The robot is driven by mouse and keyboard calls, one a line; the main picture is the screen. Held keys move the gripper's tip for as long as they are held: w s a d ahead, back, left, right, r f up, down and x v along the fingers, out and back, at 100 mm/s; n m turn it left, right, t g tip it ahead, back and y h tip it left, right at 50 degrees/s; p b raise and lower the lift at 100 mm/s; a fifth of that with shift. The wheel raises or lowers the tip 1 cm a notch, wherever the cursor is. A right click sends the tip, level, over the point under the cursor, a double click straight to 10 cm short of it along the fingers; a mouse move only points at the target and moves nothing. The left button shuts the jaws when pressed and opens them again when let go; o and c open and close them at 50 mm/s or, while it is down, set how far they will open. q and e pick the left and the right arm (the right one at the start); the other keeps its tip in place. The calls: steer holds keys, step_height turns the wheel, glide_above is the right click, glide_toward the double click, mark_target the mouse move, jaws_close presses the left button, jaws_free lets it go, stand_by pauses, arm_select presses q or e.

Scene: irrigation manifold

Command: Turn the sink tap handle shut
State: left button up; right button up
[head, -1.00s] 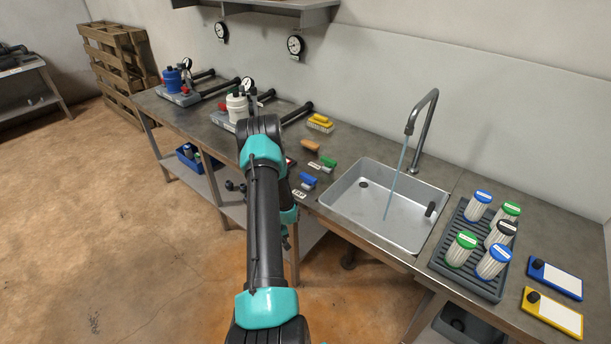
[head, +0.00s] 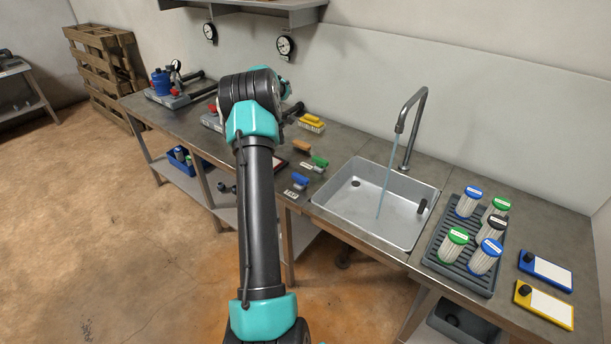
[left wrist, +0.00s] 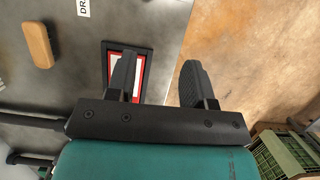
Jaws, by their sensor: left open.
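The grey gooseneck tap (head: 419,110) stands at the back of the steel sink (head: 350,212). A thin stream of water (head: 384,180) runs from its spout into the basin. A small black cylindrical part (head: 422,206) shows at the sink's right side; I cannot tell whether it is the tap handle. No separate handle is clear on the tap. My left arm rises left of the sink, and its gripper is hidden in the head view. In the left wrist view my left gripper (left wrist: 155,80) is open and empty, over the bench edge. My right gripper is not in view.
Brushes (head: 312,123) and small coloured tools lie left of the sink. A drying rack (head: 437,248) with several capped filters stands right of it. A red-bordered card (left wrist: 113,70) lies on the bench below my left fingers, near a wooden handle (left wrist: 37,45).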

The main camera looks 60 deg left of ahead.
mark_target(300, 176)
arm_select(q)
steer(key=shift+h, duration=0.5)
steer(key=w+r, duration=0.1)
steer(key=w+d+r, duration=0.2)
steer(key=r, duration=0.1)
steer(key=shift+r, duration=0.1)
steer(key=x, duration=1.7)
steer(key=shift+w, duration=0.2)
jaws_close()
